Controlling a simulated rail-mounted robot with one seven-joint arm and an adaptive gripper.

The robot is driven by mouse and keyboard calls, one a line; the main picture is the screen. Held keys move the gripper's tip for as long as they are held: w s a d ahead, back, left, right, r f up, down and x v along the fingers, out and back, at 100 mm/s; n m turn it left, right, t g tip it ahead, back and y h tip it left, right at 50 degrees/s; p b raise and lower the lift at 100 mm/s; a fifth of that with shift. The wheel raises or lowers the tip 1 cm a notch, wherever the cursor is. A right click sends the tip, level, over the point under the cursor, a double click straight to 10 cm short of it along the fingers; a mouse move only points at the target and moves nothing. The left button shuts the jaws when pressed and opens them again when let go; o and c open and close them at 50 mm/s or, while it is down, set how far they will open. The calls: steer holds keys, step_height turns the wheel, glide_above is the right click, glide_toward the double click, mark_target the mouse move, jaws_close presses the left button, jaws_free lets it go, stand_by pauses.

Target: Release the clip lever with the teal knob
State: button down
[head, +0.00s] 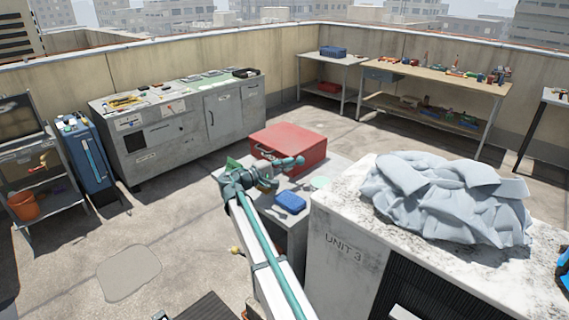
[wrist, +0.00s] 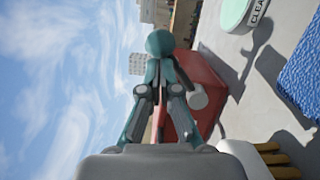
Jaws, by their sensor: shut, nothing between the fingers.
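A rounded teal knob (wrist: 160,42) shows in the wrist view, just beyond my fingertips. A dark bar, which looks like the lever, runs from beside it down to a pale grey rounded end (wrist: 198,97). My gripper (wrist: 160,75) has its teal-and-grey fingers drawn together, with nothing held between them. Whether the fingertips touch the knob I cannot tell. In the head view my gripper (head: 298,161) is in front of the red case (head: 293,142). The clip and lever are too small or hidden to make out there.
A blue sponge (head: 290,202) and a pale green disc (head: 320,183) lie on the grey surface near my gripper. The Unit 3 cabinet (head: 343,240) with a crumpled grey cloth (head: 445,195) stands at right. A workbench (head: 435,82) and a long grey cabinet (head: 160,155) line the walls.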

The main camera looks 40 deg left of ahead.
steer(key=b, duration=0.1)
steer(key=f+m+b, duration=0.1)
steer(key=shift+d+b, duration=0.25)
steer(key=shift+b, duration=0.05)
steer(key=m+b, duration=0.1)
steer(key=b, duration=0.1)
steer(key=d+f+m+b, duration=0.1)
steer(key=b, duration=0.1)
steer(key=shift+d+m+g, duration=0.1)
steer(key=shift+m+g, duration=0.2)
steer(key=shift+g, duration=0.1)
steer(key=shift+s+r, duration=0.1)
steer(key=shift+r, duration=0.05)
